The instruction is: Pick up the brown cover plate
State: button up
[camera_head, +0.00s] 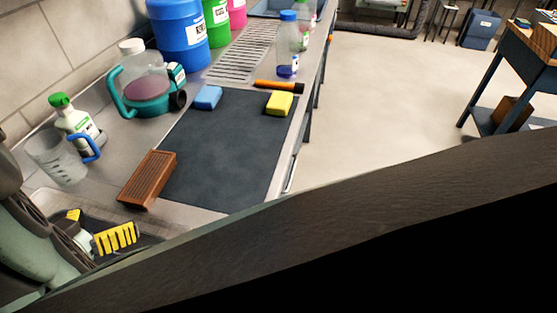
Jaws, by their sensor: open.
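The brown cover plate (148,178) is a reddish-brown, ridged rectangular block in the head view. It lies flat on the steel counter by the left near corner of the dark mat (225,150), with its right edge at or slightly over the mat's edge. Nothing covers it. My arm (28,250) shows at the lower left, in front of and left of the plate. I cannot make out my gripper's fingers in this view.
A sink (150,240) with yellow-bristled items (115,238) is nearest. Left of the plate stand a clear beaker (57,160), a spray bottle (75,122) and a teal-handled jug (147,85). A blue sponge (208,97) and yellow sponge (279,103) lie on the mat. A dark surface blocks the lower right.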

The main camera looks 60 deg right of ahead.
aim_at(130, 202)
jog(key=shift+x, duration=1.7)
jog(key=shift+p+x, duration=0.55)
jog(key=shift+x, duration=0.4)
jog(key=shift+r+p+x, duration=0.2)
jog(key=shift+p+x, duration=0.1)
jog(key=shift+x, duration=0.8)
jog(key=shift+w+d+f, duration=0.15)
jog(key=shift+d+f, duration=0.15)
jog(key=shift+d, duration=0.3)
jog(key=shift+c, duration=0.3)
jog(key=shift+a, duration=0.1)
jog(key=c, duration=1.1)
